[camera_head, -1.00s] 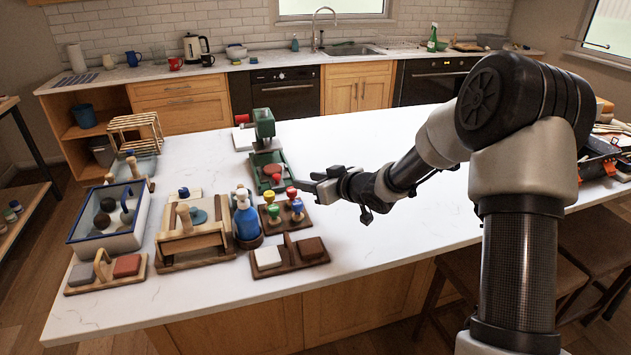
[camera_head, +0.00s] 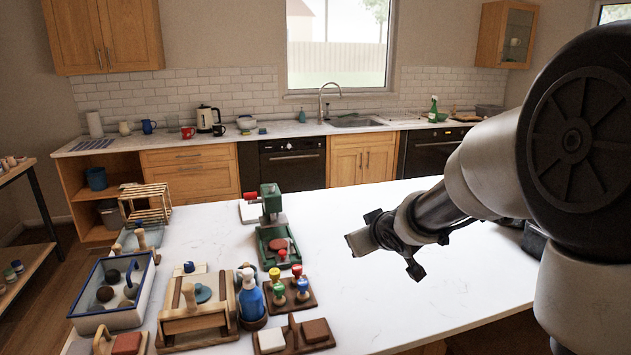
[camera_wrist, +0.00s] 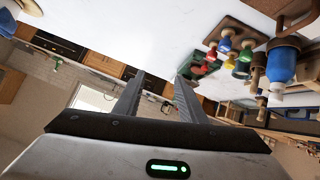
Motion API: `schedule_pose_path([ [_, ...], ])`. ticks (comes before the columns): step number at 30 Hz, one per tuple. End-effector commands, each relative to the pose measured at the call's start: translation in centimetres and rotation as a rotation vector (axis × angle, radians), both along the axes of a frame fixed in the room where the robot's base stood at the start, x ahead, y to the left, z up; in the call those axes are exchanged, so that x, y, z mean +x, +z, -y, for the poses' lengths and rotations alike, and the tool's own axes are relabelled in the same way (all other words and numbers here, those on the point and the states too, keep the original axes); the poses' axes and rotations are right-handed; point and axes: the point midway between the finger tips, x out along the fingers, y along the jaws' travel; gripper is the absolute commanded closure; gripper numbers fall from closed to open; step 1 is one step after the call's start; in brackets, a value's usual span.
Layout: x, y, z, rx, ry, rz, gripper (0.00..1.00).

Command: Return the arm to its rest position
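My gripper (camera_head: 362,240) is raised above the white island countertop (camera_head: 400,305), to the right of the pottery tools. It points left in the head view and holds nothing that I can see. In the wrist view its two fingers (camera_wrist: 155,92) stand apart with a gap between them, so it is open. My arm comes in from the right edge and bends at a large black joint.
A green press (camera_head: 271,225), a stamp rack (camera_head: 290,290), a blue spray bottle (camera_head: 250,298), a wooden tool stand (camera_head: 197,318) and a blue-rimmed bin (camera_head: 112,290) crowd the counter's left. A wooden crate (camera_head: 146,203) stands behind. The countertop's middle is clear.

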Motion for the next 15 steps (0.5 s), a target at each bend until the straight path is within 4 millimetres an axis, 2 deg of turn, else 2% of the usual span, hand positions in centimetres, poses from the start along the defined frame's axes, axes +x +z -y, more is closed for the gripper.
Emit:
schedule_pose_path([
  [1,-2.4,3.1,1.4,-0.035,-0.066,-0.014,0.63],
  [5,-9.4,7.1,4.5,-0.065,-0.229,-0.098,0.63],
  [6,-11.8,8.1,5.1,-0.06,-0.27,-0.128,0.63],
  [9,-18.3,9.6,5.8,-0.021,-0.352,-0.213,0.63],
  [12,-24.1,10.0,5.4,0.041,-0.392,-0.303,0.63],
  [15,-28.7,9.9,4.3,0.104,-0.398,-0.379,0.63],
])
